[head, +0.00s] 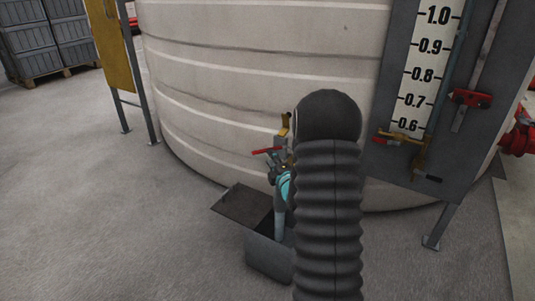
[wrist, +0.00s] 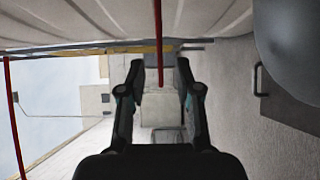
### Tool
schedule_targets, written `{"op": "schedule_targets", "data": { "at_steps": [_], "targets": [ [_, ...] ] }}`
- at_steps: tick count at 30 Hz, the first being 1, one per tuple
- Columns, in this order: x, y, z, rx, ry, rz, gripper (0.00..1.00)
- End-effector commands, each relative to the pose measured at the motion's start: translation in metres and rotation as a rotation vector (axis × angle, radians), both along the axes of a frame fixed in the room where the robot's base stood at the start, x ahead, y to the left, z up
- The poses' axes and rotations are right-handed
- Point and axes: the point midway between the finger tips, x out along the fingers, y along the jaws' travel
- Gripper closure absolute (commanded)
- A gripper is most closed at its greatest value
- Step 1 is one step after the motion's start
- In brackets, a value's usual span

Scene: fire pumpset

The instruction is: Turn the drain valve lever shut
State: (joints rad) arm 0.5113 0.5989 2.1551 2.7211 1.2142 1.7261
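The drain valve's red lever (head: 267,151) sticks out to the left, low on the front of the pale tank (head: 235,90). Brass-coloured fittings (head: 285,125) show just above it. My gripper (head: 277,172) is beside the lever in the head view, mostly hidden behind my dark arm. In the wrist view my gripper (wrist: 159,68) is open, with its two fingers apart. A thin red bar, which looks like the lever (wrist: 158,40), reaches down from the top between the fingers, with a gap on each side. The valve body is largely hidden.
An open dark box or pit with a lid (head: 243,205) is on the floor below the valve. A grey level-gauge panel (head: 395,150) with another red-handled valve (head: 470,98) stands at right. A yellow panel on legs (head: 113,45) is at left. The left floor is clear.

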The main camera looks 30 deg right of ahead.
Motion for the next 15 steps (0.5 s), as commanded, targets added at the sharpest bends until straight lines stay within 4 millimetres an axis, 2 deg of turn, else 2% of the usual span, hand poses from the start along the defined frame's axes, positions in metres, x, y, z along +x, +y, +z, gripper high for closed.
{"op": "schedule_targets", "data": {
  "at_steps": [1,6,10,15],
  "targets": [
    [-0.011,0.001,0.000,0.000,0.002,-0.002,0.67],
    [-0.039,0.004,0.000,0.001,0.001,-0.002,0.67],
    [-0.053,0.006,0.000,0.000,0.000,-0.002,0.67],
    [-0.060,0.007,0.000,0.000,0.001,-0.001,0.67]
  ]
}}
